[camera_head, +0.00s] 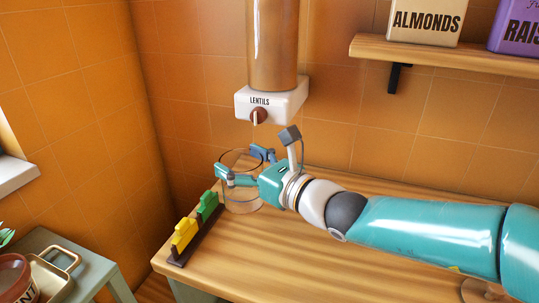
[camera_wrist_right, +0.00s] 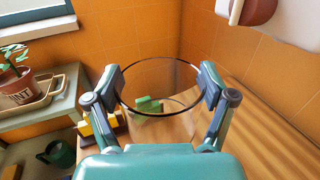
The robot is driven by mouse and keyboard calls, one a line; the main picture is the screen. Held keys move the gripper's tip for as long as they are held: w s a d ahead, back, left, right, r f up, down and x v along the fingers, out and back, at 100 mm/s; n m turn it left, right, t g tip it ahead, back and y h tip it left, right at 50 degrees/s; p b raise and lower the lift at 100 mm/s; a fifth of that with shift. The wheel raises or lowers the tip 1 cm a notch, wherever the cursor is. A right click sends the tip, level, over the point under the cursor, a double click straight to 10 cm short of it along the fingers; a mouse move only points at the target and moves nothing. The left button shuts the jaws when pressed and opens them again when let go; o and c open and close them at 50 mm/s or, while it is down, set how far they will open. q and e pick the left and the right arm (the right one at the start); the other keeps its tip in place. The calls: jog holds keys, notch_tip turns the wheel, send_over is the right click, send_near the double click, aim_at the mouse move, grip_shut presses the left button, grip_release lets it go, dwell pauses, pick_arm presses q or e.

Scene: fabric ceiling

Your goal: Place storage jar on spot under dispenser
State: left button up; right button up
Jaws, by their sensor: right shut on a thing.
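The storage jar (camera_head: 240,199) is a clear glass cylinder with a dark rim, upright near the back left of the wooden counter. My right gripper (camera_head: 243,163) is shut on it near the rim. In the right wrist view the jar (camera_wrist_right: 160,108) stands between the two fingers of my right gripper (camera_wrist_right: 161,85). The dispenser (camera_head: 271,100), labelled LENTILS, hangs on the wall above, its white base and brown knob a little up and right of the jar. I cannot tell whether the jar's bottom touches the counter. My left gripper is not in view.
A dark rack with yellow and green clips (camera_head: 196,228) stands at the counter's left edge, close to the jar. A shelf (camera_head: 470,57) with containers is at upper right. A side table (camera_head: 75,257) with a tray and plant pot is at lower left. The counter's front middle (camera_head: 290,260) is clear.

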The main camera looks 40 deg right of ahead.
jog(key=w+d+p, duration=0.4)
jog(key=w+d, duration=0.3)
jog(key=d, duration=0.7)
notch_tip(320, 180, down, 7)
jog(key=shift+w+d, duration=0.3)
jog(key=shift+b, duration=0.3)
jog(key=o, duration=1.7)
jog(key=shift+f, duration=0.1)
jog(key=shift+c, duration=0.2)
jog(key=s+d+b, duration=0.1)
jog(key=s, duration=1.1)
jog(key=shift+d, duration=0.15)
